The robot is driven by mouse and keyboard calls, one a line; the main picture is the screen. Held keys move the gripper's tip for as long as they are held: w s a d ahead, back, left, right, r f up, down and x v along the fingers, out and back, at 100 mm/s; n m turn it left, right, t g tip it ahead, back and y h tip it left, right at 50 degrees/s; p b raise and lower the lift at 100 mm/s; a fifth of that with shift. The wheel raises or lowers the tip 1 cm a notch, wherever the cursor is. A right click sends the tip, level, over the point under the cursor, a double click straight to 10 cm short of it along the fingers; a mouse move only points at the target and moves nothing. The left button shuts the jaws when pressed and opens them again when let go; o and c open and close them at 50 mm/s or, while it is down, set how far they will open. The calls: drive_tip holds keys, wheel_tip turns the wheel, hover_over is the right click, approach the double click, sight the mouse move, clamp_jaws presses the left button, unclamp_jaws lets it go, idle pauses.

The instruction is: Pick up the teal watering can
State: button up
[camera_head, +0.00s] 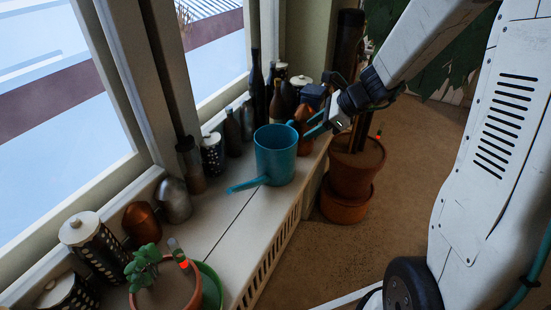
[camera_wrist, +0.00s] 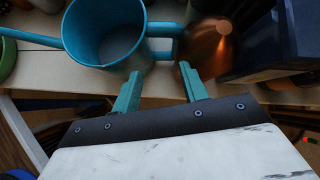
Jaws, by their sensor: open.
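The teal watering can (camera_head: 275,155) stands upright on the window ledge in the head view. Its spout points to the lower left, toward the front of the ledge. In the wrist view the can (camera_wrist: 105,35) is at the upper left, with its open top facing me and its handle on the right. My gripper (camera_head: 318,124) is beside the can's handle side, at the right. In the wrist view its two fingers (camera_wrist: 162,85) are apart, with the handle just ahead of and between them. I cannot tell whether they touch it.
A copper vessel (camera_wrist: 208,45) stands close to the right finger. Dark bottles (camera_head: 257,85) and jars (camera_head: 212,153) line the ledge behind the can. A potted plant (camera_head: 143,268) is at the near end. Stacked terracotta pots (camera_head: 350,180) stand right of the ledge. The floor (camera_head: 420,140) beyond is open.

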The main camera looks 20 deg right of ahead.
sight(276, 145)
drive_tip(key=w+a+f+m, duration=0.1)
drive_tip(key=w, duration=0.1)
drive_tip(key=w+a+f+m, duration=0.1)
drive_tip(key=w+f, duration=0.1)
drive_tip(key=w+a+f+m+t, duration=0.1)
drive_tip(key=shift+w+f+h, duration=0.3)
drive_tip(key=shift+w, duration=0.1)
clamp_jaws()
drive_tip(key=shift+r, duration=0.1)
idle(1.3)
